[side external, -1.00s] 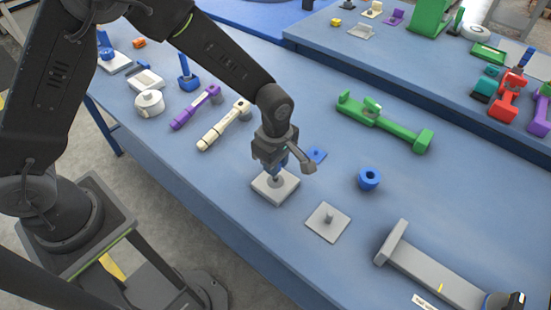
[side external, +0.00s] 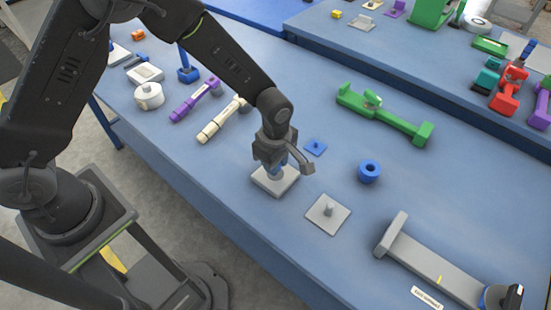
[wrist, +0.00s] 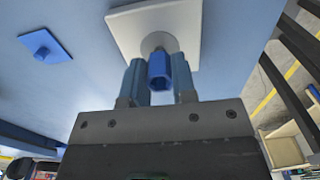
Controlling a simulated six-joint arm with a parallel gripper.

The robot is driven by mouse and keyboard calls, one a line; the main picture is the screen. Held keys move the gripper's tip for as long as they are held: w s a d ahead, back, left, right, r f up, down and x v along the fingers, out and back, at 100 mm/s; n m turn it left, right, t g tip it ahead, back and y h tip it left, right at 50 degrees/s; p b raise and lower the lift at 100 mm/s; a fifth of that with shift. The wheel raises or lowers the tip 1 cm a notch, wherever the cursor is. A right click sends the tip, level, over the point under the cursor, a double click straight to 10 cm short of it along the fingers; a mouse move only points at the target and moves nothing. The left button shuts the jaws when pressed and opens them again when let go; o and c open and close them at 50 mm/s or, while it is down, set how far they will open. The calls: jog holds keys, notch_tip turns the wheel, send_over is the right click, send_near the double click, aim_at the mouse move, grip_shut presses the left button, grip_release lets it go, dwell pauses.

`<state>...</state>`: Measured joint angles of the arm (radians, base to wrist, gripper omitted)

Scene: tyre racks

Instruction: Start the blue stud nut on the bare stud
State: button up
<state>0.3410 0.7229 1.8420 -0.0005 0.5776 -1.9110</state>
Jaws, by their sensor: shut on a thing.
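My gripper (side external: 277,171) points down over a pale square block (side external: 262,182), with its fingertips close above it. In the wrist view the gripper (wrist: 158,80) is shut on the blue stud nut (wrist: 158,68), a small hexagonal piece between the two fingers. Just beyond the nut a round grey part (wrist: 158,41) stands on the pale block (wrist: 185,20). Any stud there is hidden by the nut, and I cannot tell whether they touch. A separate grey plate with a short upright stub (side external: 328,210) lies to the right of the block.
A small blue plate (side external: 316,147) lies behind the gripper and a blue ring (side external: 369,171) to its right. A green tool (side external: 385,118) lies further back. Cream (side external: 220,122) and purple (side external: 195,101) tools lie left. A grey T-shaped piece (side external: 430,262) is front right.

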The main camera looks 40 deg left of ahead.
jog(key=shift+f, duration=0.7)
grip_shut()
jog(key=o, duration=1)
grip_release()
jog(key=shift+o, duration=0.3)
jog(key=o, duration=0.5)
jog(key=shift+o, duration=0.2)
notch_tip(320, 180, up, 10)
dwell(0.4)
